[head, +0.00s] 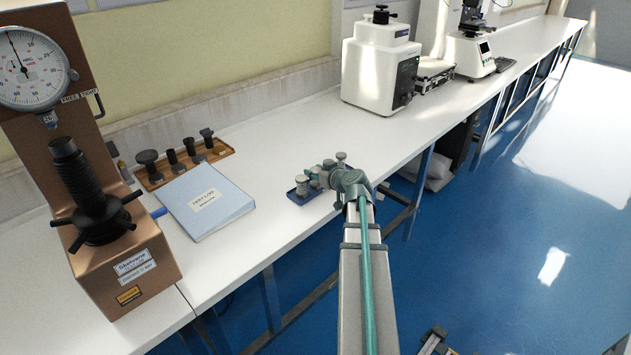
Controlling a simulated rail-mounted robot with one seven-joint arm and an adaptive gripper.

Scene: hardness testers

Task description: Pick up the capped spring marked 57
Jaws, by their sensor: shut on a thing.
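A small blue tray (293,196) lies near the front edge of the white bench. A grey-capped spring (302,184) stands at its left end. Another pale cap (341,156) shows just behind my wrist. My gripper (322,175) is low over the tray between these two, shut on a small capped piece that looks like a spring. My wrist and fingers hide most of the held piece and part of the tray. The marking 57 is too small to read on any piece.
A brown hardness tester (120,262) with a dial stands at left. A blue test log (205,200) and a wooden tray (222,150) of dark fittings lie behind left. A white machine (375,75) stands farther back. The bench between it and my gripper is clear.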

